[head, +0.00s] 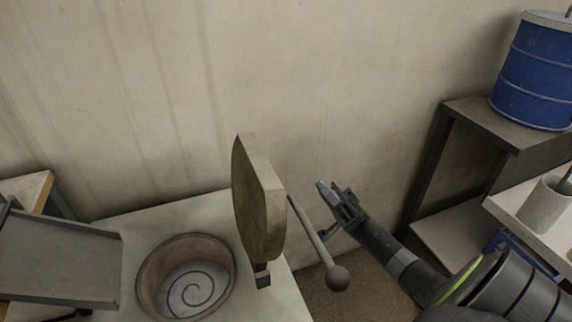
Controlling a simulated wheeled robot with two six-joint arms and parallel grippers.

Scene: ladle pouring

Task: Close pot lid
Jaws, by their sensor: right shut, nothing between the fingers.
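The pot (145,272) is a round brown vessel on a pale table, and its mouth is uncovered, with a spiral on the surface inside. The pot lid (258,198) stands upright on edge at the right side of the pot, on a small dark hinge block. A rod handle with a ball end (338,278) sticks out from the lid's right side. My right gripper (323,190) is shut and empty, just right of the lid and rod. I cannot tell whether it touches the rod. My left gripper is out of view.
A grey tray-like surface (60,258) lies left of the pot. A dark shelf (490,118) at the right holds a blue drum (534,72). A light cup (545,205) stands on a white surface below. A plain wall closes off the back.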

